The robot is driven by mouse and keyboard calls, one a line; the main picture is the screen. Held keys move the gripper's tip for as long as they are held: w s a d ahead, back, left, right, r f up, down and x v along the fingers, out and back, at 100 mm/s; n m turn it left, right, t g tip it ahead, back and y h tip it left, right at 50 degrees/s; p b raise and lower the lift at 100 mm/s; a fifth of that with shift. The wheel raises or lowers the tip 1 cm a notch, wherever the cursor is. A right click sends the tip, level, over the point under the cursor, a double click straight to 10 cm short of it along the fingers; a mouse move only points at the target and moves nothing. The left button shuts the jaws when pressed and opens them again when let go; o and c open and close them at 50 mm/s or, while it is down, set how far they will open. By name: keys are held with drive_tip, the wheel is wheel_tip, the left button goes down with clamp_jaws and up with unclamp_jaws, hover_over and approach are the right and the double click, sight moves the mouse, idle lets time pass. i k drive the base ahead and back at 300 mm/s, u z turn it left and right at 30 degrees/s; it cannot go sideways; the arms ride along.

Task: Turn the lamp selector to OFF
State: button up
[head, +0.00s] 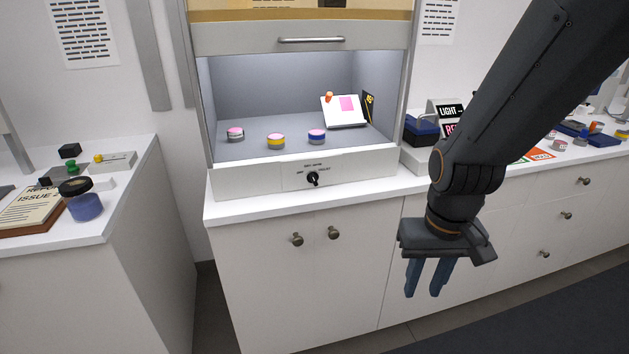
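The lamp selector (313,179) is a small black knob on the white front panel of the fume hood, at the middle of the head view. Small labels stand above it and to both sides; they are too small to read with certainty, and which one the knob points to is unclear. My gripper (427,294) hangs to the right of and below the knob, in front of the cabinet, fingers pointing down. Its two blue fingers are apart, with nothing seen between them. It does not touch the selector.
The hood (213,182) has a raised sash with a handle (310,40). Inside are pink jar (236,134), yellow-banded jar (276,142), blue-banded jar (317,136) and a tilted white board (342,117). Cabinet knobs (296,239) stick out below. A side counter (123,172) stands left.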

sight(313, 177)
drive_tip(key=u, duration=0.25)
drive_tip(key=k, duration=0.65)
drive_tip(key=u, duration=0.55)
drive_tip(key=k, duration=0.55)
drive_tip(key=z, duration=0.4)
drive_tip(key=i, duration=0.75)
drive_tip(key=u, duration=0.15)
